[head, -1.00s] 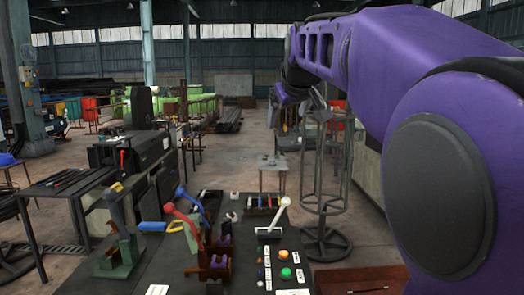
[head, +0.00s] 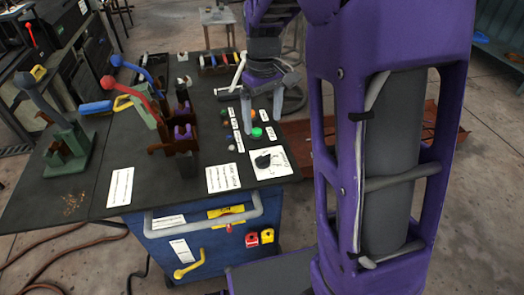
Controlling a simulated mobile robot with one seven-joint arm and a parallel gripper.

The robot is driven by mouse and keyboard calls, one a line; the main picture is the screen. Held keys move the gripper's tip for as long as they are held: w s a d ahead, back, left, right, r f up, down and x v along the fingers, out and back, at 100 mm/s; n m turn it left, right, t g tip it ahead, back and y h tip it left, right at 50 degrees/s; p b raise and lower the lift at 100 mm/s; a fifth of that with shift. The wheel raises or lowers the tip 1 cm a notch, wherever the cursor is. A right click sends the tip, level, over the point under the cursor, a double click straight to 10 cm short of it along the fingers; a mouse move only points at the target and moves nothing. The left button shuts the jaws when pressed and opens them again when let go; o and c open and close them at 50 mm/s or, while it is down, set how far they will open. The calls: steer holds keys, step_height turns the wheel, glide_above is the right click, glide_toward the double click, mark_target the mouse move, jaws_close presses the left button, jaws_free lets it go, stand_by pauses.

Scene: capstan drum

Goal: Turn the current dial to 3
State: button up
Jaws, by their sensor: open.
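A black dial (head: 264,161) sits on a white marked plate (head: 283,160) at the near right corner of the dark tabletop. I take it to be the current dial; its pointer setting and numbers are too small to read. My gripper (head: 262,122) is open and points down over the right side of the table, just beyond the dial in the head view. Its two grey fingers are apart, with a green button (head: 257,132) near their tips. I cannot tell whether the tips touch the tabletop.
Small coloured buttons and labels lie around the fingers. A lever with a white handle (head: 239,70) stands just left of my gripper. Red (head: 130,95) and blue (head: 130,67) levers stand further left. A blue cabinet front (head: 220,245) with a grey rail lies below.

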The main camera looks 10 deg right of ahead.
mark_target(263, 155)
step_height(263, 155, down, 12)
steer(key=shift+f+b, duration=0.15)
steer(key=shift+b, duration=0.95)
steer(key=c, duration=1.4)
steer(key=shift+o, duration=0.2)
steer(key=shift+m, duration=0.4)
steer(key=m+p, duration=0.2)
steer(key=m, duration=0.1)
steer(key=shift+m+p, duration=0.3)
steer(key=shift+w+m+p, duration=0.1)
steer(key=shift+m+p, duration=0.9)
steer(key=shift+m, duration=1.2)
